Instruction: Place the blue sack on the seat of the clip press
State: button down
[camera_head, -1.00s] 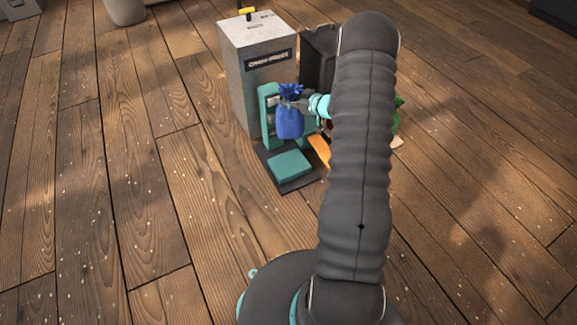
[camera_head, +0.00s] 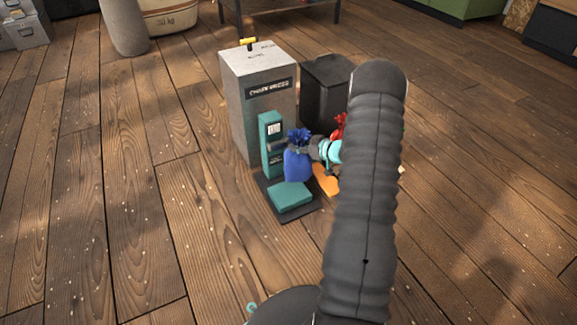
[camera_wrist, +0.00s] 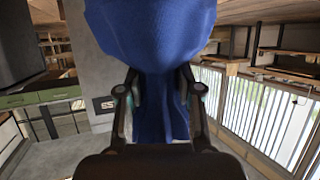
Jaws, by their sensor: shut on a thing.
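The blue sack (camera_head: 298,166) hangs in my gripper (camera_head: 314,148), which is shut on its gathered neck. In the wrist view the blue sack (camera_wrist: 150,40) fills the top middle, with its cloth between the two fingers of my gripper (camera_wrist: 160,95). The clip press (camera_head: 271,140) is a teal upright on a dark base. Its seat (camera_head: 290,196) is a teal block at the front. The sack's bottom is just above the seat's back part in the head view; whether they touch I cannot tell.
A grey cabinet (camera_head: 258,70) with a label stands behind the press, with a black bin (camera_head: 328,82) beside it. A red sack (camera_head: 340,127) and an orange piece (camera_head: 326,181) are partly hidden by my arm. The wooden floor at left is clear.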

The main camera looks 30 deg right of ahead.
aim_at(294, 163)
jog(key=a, duration=0.1)
jog(key=a+f, duration=0.2)
jog(key=a, duration=0.1)
jog(key=shift+s+f, duration=0.15)
jog(key=shift+s, duration=0.1)
jog(key=shift+f+b, duration=0.65)
jog(key=shift+f, duration=1.5)
jog(key=c, duration=0.8)
grip_release()
jog(key=shift+o, duration=0.2)
